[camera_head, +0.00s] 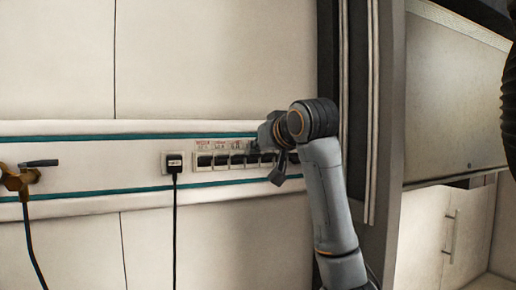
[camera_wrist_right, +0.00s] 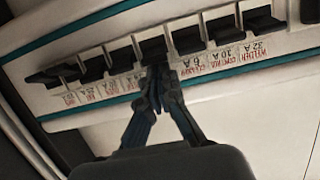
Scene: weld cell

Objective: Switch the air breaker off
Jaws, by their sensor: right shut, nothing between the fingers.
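A row of black breaker switches (camera_head: 221,160) sits in the white wall strip in the head view, with small red labels above. The row also fills the top of the wrist view (camera_wrist_right: 187,40). Labels there are tilted and partly legible, with words like "welder" and "control"; I cannot tell which switch is the air breaker. My right gripper (camera_wrist_right: 158,74) is shut with nothing between its fingers. Its tips are at the lower edge of a middle switch (camera_wrist_right: 153,48) and hide its label; contact is unclear. In the head view the right gripper (camera_head: 258,151) covers the row's right part. My left gripper is out of view.
A black plug (camera_head: 174,162) with a hanging cord sits in a socket left of the breakers. A brass valve (camera_head: 18,180) with a dark handle and hose is at far left. A dark vertical post (camera_head: 385,130) stands right of my arm. Wall panels above and below are bare.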

